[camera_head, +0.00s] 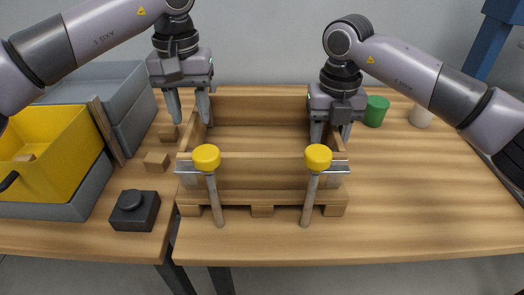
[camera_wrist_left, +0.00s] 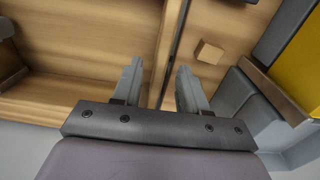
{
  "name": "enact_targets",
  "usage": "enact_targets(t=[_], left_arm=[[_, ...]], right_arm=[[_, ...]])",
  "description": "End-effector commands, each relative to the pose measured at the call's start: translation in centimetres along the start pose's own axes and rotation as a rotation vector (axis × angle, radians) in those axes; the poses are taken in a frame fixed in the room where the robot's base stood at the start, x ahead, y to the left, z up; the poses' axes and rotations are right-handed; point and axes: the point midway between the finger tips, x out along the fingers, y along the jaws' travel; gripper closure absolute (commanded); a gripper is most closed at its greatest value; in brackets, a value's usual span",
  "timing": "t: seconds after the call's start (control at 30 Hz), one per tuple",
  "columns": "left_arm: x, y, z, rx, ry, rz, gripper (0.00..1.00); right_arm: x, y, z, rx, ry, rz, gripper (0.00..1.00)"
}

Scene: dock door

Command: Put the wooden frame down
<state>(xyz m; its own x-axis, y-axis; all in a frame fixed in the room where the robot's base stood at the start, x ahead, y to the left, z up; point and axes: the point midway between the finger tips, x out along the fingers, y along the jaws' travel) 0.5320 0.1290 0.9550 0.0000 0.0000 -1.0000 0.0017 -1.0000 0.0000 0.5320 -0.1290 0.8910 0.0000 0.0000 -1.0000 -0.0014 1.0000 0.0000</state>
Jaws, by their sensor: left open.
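The wooden frame (camera_head: 262,174), an open box with low walls, sits level on low wooden blocks on the table. Two clamps with yellow knobs, a left one (camera_head: 206,158) and a right one (camera_head: 318,157), are on its front wall. My left gripper (camera_head: 188,108) is open above the frame's left rear side, its fingers spread. In the left wrist view, the left gripper (camera_wrist_left: 158,85) has its fingers apart with the frame's wall (camera_wrist_left: 168,50) between them and nothing gripped. My right gripper (camera_head: 331,134) is at the frame's right wall, its fingers apart on either side of it.
A yellow bin (camera_head: 75,150) in a grey crate (camera_head: 50,211) stands at the left. A black block with a knob (camera_head: 134,211) and small wooden blocks (camera_head: 156,161) lie left of the frame. A green cylinder (camera_head: 376,111) and a white cup (camera_head: 420,117) stand behind right. The table's right side is clear.

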Motion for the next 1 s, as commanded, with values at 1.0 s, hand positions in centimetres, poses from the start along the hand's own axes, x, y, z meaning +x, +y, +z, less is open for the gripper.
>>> enact_targets(t=[1.0], left_arm=[[-7.0, 0.0, 0.0, -0.001, 0.0, 0.0, 0.57]], right_arm=[[-9.8, 0.1, 0.0, 0.0, -0.003, 0.0, 0.57]])
